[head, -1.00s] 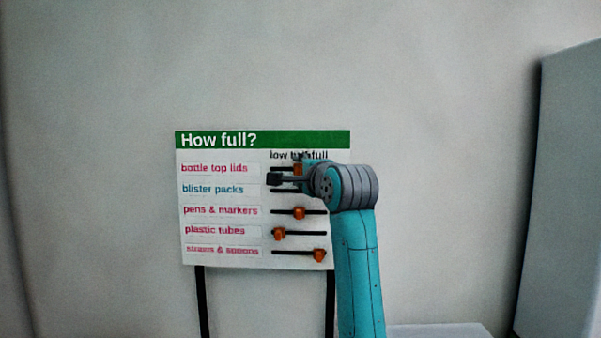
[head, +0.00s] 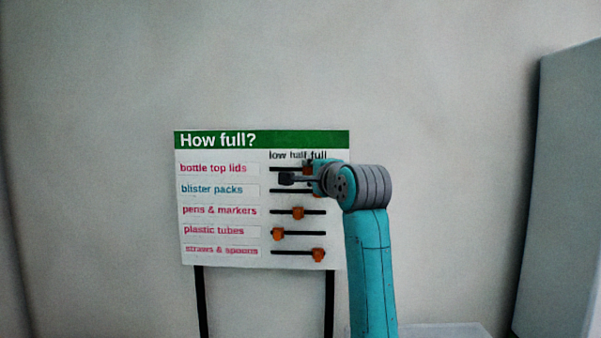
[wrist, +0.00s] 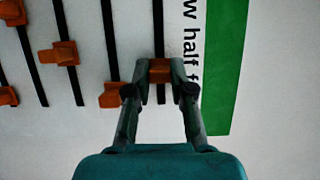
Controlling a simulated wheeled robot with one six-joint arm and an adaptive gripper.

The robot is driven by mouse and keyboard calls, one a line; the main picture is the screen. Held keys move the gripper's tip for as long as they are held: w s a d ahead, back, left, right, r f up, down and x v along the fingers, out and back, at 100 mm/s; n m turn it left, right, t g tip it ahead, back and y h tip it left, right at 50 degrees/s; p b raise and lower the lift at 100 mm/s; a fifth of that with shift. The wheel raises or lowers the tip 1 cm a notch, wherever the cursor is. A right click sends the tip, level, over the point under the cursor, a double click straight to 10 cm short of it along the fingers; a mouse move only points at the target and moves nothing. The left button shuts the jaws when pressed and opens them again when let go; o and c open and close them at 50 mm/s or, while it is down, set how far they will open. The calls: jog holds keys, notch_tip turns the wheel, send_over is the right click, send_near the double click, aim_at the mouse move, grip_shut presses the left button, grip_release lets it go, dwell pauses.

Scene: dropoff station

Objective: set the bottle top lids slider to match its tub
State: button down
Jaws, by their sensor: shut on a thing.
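The "How full?" board (head: 220,258) stands against the wall with several slider rows. The bottle top lids slider (wrist: 160,68) is an orange block on the top row's black track, between the half and full marks. My gripper (wrist: 160,76) is shut on it, one finger on each side.
The blister packs slider (wrist: 110,95) is close by, near full. The pens and markers slider (head: 298,213) is at half, plastic tubes (head: 278,234) at low, straws and spoons (head: 318,255) at full. A grey cabinet (head: 560,200) stands at the right.

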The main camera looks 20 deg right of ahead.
jog(key=shift+s+d+f, duration=0.1)
jog(key=shift+s+d, duration=0.1)
jog(key=shift+d, duration=0.5)
jog(key=shift+s+d, duration=0.2)
jog(key=shift+d, duration=0.45)
jog(key=c, duration=1)
grip_release()
jog(key=shift+d, duration=0.15)
jog(key=s, duration=1.2)
jog(key=shift+d, duration=0.45)
